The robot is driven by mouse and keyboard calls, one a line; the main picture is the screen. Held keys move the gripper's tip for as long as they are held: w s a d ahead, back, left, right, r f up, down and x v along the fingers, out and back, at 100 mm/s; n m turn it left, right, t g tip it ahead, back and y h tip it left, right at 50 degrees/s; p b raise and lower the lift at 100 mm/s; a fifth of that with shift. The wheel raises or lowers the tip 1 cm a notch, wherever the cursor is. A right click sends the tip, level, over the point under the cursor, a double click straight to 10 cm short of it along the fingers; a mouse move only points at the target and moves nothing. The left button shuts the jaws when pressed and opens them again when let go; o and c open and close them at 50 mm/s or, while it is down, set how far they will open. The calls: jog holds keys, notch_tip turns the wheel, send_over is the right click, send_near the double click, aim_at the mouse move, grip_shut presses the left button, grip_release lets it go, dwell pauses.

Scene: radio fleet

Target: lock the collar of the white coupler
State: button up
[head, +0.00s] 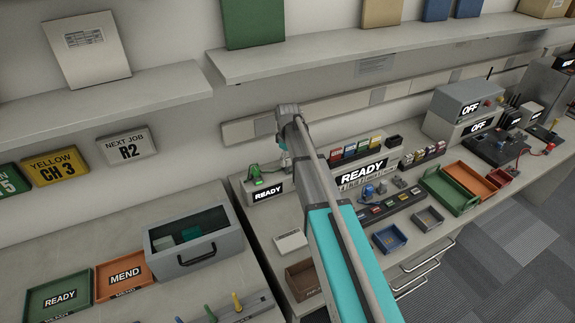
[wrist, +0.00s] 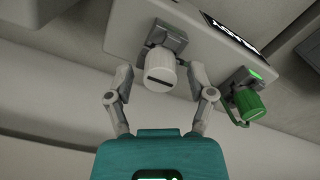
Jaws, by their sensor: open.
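The white coupler (wrist: 160,75) shows in the wrist view as a round ribbed collar with a dark slot across its face. It sits on a grey mount on a pale box. My gripper (wrist: 160,84) is open, with one finger on each side of the white collar. Gaps seem to show between the fingers and the collar; contact cannot be told. In the head view my gripper (head: 282,152) is small at the far end of the arm, and I cannot make out the white coupler there.
A green coupler (wrist: 247,104) with a green lit strip stands close beside one finger. It also shows in the head view (head: 255,171), above a READY label (head: 268,192). A shelf (head: 370,55) overhangs the bench. Trays and colored blocks crowd the bench to the right.

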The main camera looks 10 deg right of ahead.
jog(key=c, duration=0.9)
jog(key=shift+m, duration=2.3)
jog(key=shift+s, duration=0.1)
